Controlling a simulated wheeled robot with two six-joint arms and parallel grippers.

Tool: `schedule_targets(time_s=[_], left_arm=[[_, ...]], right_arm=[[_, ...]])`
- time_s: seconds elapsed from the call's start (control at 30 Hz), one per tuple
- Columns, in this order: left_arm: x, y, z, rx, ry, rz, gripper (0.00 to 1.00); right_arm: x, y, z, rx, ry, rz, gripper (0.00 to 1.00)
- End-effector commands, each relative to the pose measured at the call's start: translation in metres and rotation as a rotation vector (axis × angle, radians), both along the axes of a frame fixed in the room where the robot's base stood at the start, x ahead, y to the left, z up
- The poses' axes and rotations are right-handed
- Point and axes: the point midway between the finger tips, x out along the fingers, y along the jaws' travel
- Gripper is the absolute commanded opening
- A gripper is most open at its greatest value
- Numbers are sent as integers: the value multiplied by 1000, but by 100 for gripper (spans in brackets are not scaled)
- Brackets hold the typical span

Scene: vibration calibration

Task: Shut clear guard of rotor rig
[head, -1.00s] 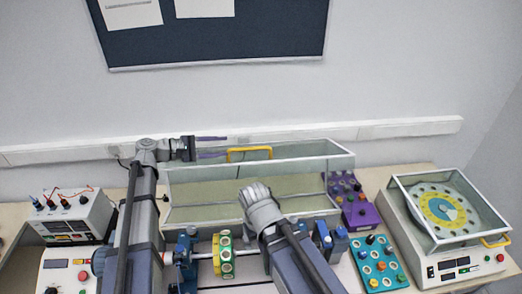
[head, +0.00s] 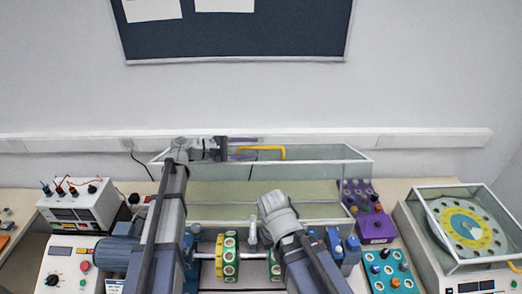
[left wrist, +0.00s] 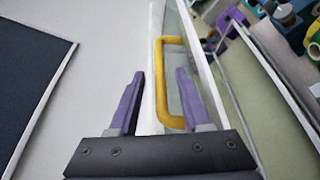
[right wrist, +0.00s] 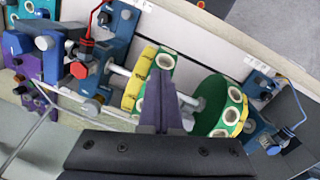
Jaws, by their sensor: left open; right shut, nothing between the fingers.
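The clear guard (head: 330,153) of the rotor rig stands raised at the back, with a yellow handle (head: 283,152) on its edge. My left gripper (head: 260,147) is open at the handle. In the left wrist view the handle's outer bar (left wrist: 159,90) lies between the purple fingertips (left wrist: 161,74), one finger overlapping the loop's opening. Contact cannot be told. Below the guard is the rotor shaft with green and yellow discs (head: 229,262). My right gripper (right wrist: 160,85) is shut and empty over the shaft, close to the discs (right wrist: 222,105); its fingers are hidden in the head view.
A purple knob box (head: 375,229) and a teal panel (head: 391,275) stand right of the rig. A second covered dial machine (head: 465,225) is further right. A white instrument with cables (head: 82,205) is on the left. A trunking rail (head: 430,138) runs along the wall behind.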

Motion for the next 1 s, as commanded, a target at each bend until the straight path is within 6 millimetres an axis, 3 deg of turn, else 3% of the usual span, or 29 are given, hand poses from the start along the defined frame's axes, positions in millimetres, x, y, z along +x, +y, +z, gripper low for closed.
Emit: schedule_targets(time_s=[0.3,0.67,1.0], left_arm=[[11,-33,-9,0,1,0,48],[12,-37,-9,0,1,0,48],[12,-37,-9,0,1,0,10]], right_arm=[[0,0,-9,0,0,2,0],[0,0,-9,0,0,2,0],[0,0,-9,0,0,2,0]])
